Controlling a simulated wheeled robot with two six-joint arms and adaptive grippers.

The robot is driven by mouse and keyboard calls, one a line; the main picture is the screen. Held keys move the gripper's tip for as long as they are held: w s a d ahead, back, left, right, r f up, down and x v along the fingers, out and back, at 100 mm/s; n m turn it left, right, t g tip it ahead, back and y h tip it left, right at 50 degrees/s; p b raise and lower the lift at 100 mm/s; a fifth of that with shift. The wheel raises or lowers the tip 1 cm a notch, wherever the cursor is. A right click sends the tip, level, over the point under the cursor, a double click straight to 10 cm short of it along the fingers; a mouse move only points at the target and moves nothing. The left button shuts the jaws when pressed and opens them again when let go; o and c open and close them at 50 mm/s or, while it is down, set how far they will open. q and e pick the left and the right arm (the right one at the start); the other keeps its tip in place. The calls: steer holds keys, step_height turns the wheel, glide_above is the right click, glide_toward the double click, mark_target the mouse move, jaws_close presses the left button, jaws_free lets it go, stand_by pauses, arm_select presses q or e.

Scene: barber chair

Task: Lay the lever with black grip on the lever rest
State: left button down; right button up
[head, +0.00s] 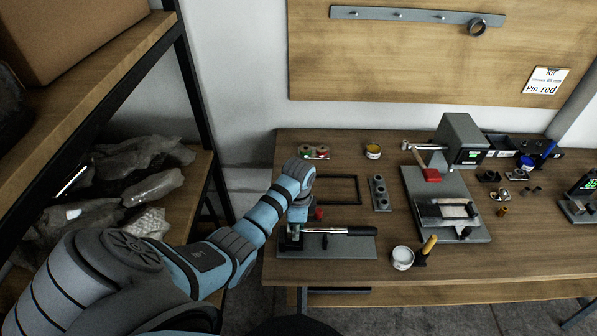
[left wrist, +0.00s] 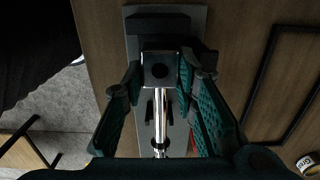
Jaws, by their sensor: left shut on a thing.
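The lever with black grip (head: 362,231) lies about level over a grey plate (head: 330,250) at the table's front left, its chrome shaft on the left and its grip to the right. My left gripper (head: 293,238) is at the shaft's left end. In the left wrist view my left gripper (left wrist: 165,90) is shut on the lever's square chrome end; the chrome shaft (left wrist: 160,125) runs down the picture. A black block (left wrist: 157,22) is at the plate's end there. I cannot tell which part is the lever rest, or whether the lever touches it. My right gripper is not in view.
A black rectangular frame (head: 359,190) lies behind the plate, with a grey holed block (head: 379,193) right of it. A white cup (head: 402,258) and a wooden-handled tool (head: 427,248) stand to the right. A grey press (head: 459,142) is farther back. A shelf (head: 170,210) stands at left.

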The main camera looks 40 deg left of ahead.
arm_select(q)
steer(key=shift+f, duration=0.55)
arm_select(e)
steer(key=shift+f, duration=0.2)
arm_select(q)
steer(key=c, duration=1.6)
jaws_free()
steer(key=shift+o, duration=0.2)
